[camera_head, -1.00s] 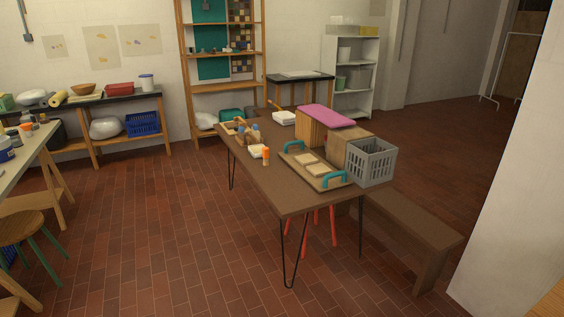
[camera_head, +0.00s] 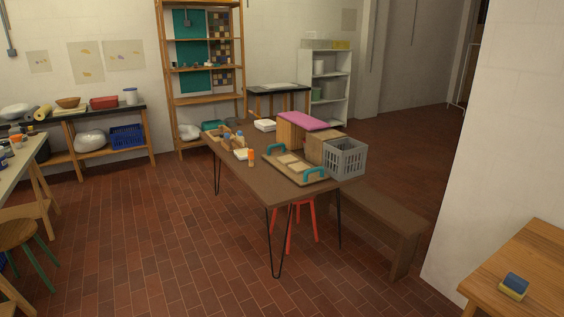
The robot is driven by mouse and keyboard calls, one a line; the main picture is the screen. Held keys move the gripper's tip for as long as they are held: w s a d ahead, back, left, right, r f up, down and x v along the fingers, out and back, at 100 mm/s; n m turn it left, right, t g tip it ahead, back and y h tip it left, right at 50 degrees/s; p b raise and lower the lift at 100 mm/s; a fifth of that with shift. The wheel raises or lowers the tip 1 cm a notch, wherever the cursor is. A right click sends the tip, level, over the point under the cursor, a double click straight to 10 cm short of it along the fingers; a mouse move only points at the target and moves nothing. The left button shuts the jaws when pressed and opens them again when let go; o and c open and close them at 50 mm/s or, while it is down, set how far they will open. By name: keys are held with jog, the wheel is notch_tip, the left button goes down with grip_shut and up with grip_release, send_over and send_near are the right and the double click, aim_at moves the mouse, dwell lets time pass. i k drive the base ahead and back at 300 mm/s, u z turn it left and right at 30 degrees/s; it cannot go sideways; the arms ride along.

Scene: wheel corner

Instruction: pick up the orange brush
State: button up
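I cannot make out an orange brush for certain. A small upright orange item (camera_head: 251,157) stands on the brown table (camera_head: 262,189) near its left edge, beside a small white item; it looks more like a bottle than a brush. Another small orange item (camera_head: 16,139) is on the pale table at the far left, too small to identify. My gripper is not in view.
The brown table also holds a tray with turquoise handles (camera_head: 296,168), a grey basket (camera_head: 345,158) and boxes. A bench (camera_head: 383,216) stands at its right. A wooden table (camera_head: 540,262) with a blue-and-yellow sponge (camera_head: 514,286) is at lower right. Brick floor (camera_head: 150,250) in front is clear.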

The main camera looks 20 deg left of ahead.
aim_at(251, 153)
jog(key=u, duration=0.4)
jog(key=i, duration=1.85)
jog(key=u, duration=0.8)
jog(key=i, duration=0.7)
jog(key=u, duration=1.05)
jog(key=i, duration=0.9)
jog(key=u, duration=0.55)
